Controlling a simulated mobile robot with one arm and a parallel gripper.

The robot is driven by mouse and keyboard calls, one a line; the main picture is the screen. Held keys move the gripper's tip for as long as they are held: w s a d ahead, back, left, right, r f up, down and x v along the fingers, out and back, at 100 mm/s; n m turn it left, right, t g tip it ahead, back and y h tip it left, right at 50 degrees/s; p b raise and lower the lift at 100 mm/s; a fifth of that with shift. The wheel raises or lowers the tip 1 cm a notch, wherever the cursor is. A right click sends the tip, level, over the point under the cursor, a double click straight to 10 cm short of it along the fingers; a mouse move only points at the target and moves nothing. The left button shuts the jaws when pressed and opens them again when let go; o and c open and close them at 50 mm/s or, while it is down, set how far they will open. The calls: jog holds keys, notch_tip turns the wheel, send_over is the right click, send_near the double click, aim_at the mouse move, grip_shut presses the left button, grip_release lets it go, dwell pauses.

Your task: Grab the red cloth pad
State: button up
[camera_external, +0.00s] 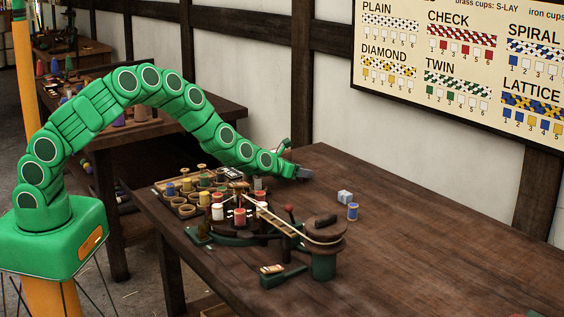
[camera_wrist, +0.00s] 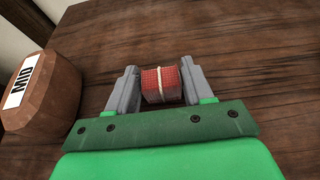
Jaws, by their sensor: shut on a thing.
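The red cloth pad (camera_wrist: 152,84) shows in the wrist view as a small red woven block with a pale band around its middle. It sits between the two grey fingers of my gripper (camera_wrist: 160,78), which are shut on it from left and right. In the external view my gripper (camera_external: 303,173) is low over the far left part of the table, past the spools. I cannot make out the pad in the external view. The wrist view does not clearly show whether the pad touches the table.
A brown block with a white label (camera_wrist: 41,91) stands left of my gripper. The table (camera_external: 440,230) holds a rope-making device with several spools, a wooden-topped drum (camera_external: 324,231), a blue spool (camera_external: 352,212) and a pale cube (camera_external: 344,197). The table's right side is mostly clear.

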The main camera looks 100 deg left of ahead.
jog(key=shift+r, duration=0.1)
jog(key=shift+r, duration=1.45)
jog(key=shift+s+d+r, duration=0.1)
jog(key=shift+s+r, duration=0.05)
jog(key=shift+r, duration=0.2)
jog(key=s+d+r, duration=0.8)
jog(key=s+r, duration=0.1)
jog(key=s, duration=0.1)
jog(key=shift+s+d, duration=0.25)
jog(key=shift+s, duration=0.05)
